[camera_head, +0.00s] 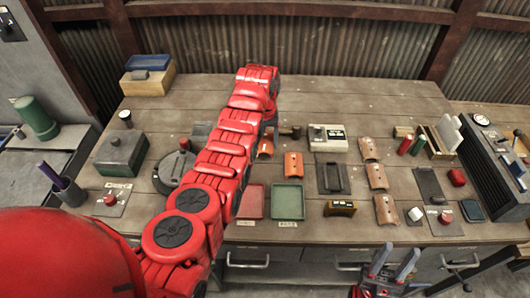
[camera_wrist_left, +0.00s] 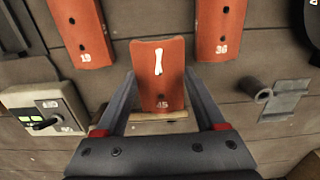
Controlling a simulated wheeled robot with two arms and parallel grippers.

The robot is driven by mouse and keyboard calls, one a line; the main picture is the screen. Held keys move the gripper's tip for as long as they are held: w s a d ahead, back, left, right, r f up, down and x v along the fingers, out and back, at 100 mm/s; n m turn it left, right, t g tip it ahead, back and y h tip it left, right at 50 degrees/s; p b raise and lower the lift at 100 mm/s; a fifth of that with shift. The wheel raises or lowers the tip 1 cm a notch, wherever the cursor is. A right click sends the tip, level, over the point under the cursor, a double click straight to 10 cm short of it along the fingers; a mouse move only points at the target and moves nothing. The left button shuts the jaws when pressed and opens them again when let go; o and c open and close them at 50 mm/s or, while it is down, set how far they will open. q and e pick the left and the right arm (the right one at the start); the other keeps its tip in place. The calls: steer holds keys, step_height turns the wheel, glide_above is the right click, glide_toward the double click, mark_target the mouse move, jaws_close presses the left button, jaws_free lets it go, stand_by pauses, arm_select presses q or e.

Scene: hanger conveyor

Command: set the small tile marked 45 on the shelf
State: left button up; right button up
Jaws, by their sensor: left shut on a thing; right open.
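The small orange tile marked 45 (camera_wrist_left: 160,80) is between the fingers of my left gripper (camera_wrist_left: 158,95) in the left wrist view. The gripper is shut on its sides. The tile is curved, with a white mark near its far end and a dark hole by the number. In the head view my red left arm hides most of this gripper (camera_head: 268,128). An orange tile (camera_head: 265,148) shows beside it, its number unreadable. My right gripper (camera_head: 394,260) is open and empty at the table's front edge. I cannot make out which part is the shelf.
Tiles marked 19 (camera_wrist_left: 82,30) and 36 (camera_wrist_left: 220,28) lie on either side. A pale switch box (camera_head: 328,138) stands right of the left gripper. Red (camera_head: 252,202) and green (camera_head: 287,202) trays lie in front.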

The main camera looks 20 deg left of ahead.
mark_target(265, 141)
arm_select(q)
steer(key=shift+w, duration=0.15)
step_height(265, 141, down, 2)
steer(key=shift+f+p, duration=0.15)
steer(key=shift+p, duration=0.3)
steer(key=shift+f, duration=0.55)
steer(key=shift+f, duration=0.2)
steer(key=o, duration=1.4)
